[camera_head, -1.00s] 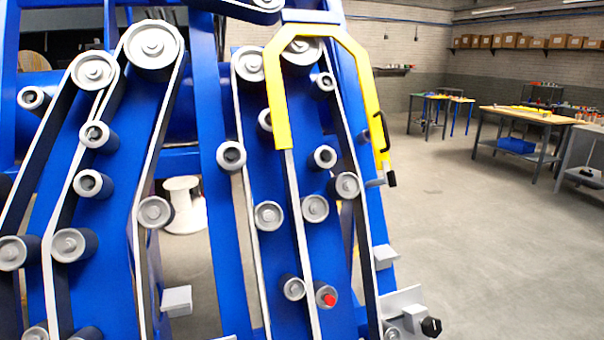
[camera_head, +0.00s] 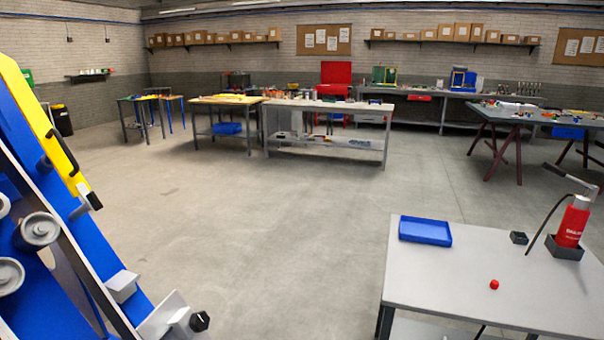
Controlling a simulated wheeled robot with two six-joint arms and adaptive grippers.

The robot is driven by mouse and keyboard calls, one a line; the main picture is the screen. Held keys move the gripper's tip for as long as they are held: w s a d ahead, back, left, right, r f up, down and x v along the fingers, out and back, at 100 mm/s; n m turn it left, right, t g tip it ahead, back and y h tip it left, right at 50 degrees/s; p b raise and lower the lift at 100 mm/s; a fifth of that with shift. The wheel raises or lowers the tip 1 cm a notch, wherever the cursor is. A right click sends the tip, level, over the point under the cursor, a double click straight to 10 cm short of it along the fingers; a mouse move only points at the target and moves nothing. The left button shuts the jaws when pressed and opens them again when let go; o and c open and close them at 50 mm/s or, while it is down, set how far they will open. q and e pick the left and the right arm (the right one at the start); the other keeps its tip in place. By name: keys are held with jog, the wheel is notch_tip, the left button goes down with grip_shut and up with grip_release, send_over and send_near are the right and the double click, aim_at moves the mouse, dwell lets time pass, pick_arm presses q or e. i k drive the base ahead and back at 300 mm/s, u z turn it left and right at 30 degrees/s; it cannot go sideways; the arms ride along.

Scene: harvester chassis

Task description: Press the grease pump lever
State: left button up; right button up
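A red grease pump (camera_head: 571,225) stands upright in a dark holder on a grey table at the right. Its grey lever (camera_head: 571,179) sticks out from the top toward the upper left. A black hose (camera_head: 545,222) hangs from the pump and curves down to the left. Neither of my grippers shows in this view.
The grey table (camera_head: 470,285) also holds a blue tray (camera_head: 425,231), a small black block (camera_head: 519,238) and a red cap (camera_head: 494,285). The blue harvester chassis (camera_head: 85,240) with its yellow guard (camera_head: 45,130) stands at the left. Open floor (camera_head: 270,230) lies between. Workbenches (camera_head: 325,112) stand farther back.

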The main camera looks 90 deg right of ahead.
aim_at(546, 166)
jog(key=z, duration=0.35)
jog(key=k, duration=0.75)
jog(key=z, duration=3.25)
jog(key=k, duration=1.7)
jog(key=z, duration=0.35)
jog(key=i, duration=1.65)
jog(key=u, duration=0.75)
jog(key=i, duration=0.95)
jog(key=u, duration=0.1)
